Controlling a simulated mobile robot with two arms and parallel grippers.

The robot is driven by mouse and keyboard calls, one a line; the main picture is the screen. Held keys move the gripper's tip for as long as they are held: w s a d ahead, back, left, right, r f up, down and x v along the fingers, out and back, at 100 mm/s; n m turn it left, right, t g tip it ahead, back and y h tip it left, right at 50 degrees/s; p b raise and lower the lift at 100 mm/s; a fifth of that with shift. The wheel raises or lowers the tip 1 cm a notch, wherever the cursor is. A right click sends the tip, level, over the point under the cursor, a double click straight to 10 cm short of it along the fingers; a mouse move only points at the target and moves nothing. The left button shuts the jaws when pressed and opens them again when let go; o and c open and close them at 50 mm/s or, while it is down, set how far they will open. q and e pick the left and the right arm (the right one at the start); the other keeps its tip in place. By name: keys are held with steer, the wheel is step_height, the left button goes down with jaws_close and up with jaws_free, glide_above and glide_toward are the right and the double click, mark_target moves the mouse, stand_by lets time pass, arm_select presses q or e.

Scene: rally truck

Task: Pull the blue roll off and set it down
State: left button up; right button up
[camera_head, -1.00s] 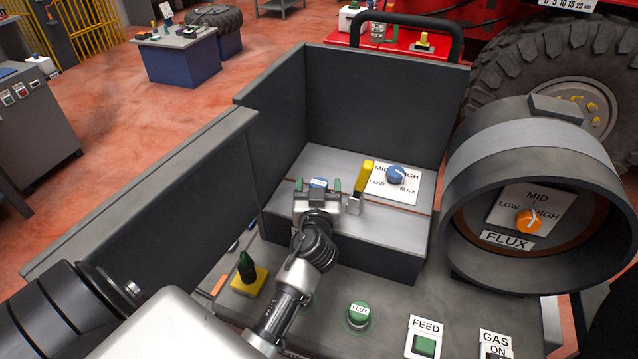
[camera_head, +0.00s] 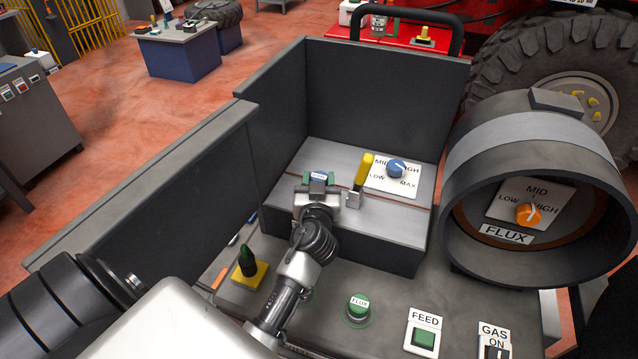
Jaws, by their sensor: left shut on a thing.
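My left gripper (camera_head: 319,179) reaches over the grey step of the machine console (camera_head: 345,235), its fingers pointing away from me. It is shut on a small blue piece with a pale label, the blue roll (camera_head: 319,175), which shows between the two green-tipped fingers. The gripper hides most of the roll, so I cannot tell whether it is clear of the surface behind it. My right gripper is not in view.
A yellow-handled lever (camera_head: 363,172) and a blue knob (camera_head: 397,168) stand just right of the gripper. Dark upright panels (camera_head: 375,105) wall the step behind and left. A large drum with an orange knob (camera_head: 528,214) is at right. Green buttons line the front.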

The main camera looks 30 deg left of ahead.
arm_select(q)
steer(key=shift+f, duration=0.1)
steer(key=shift+c, duration=1.2)
steer(key=shift+r+p, duration=0.4)
steer(key=shift+r, duration=0.2)
steer(key=shift+r+p, duration=1.15)
steer(key=shift+r, duration=0.5)
steer(key=shift+r, duration=0.2)
steer(key=shift+r+p, duration=1.5)
steer(key=shift+r, duration=0.35)
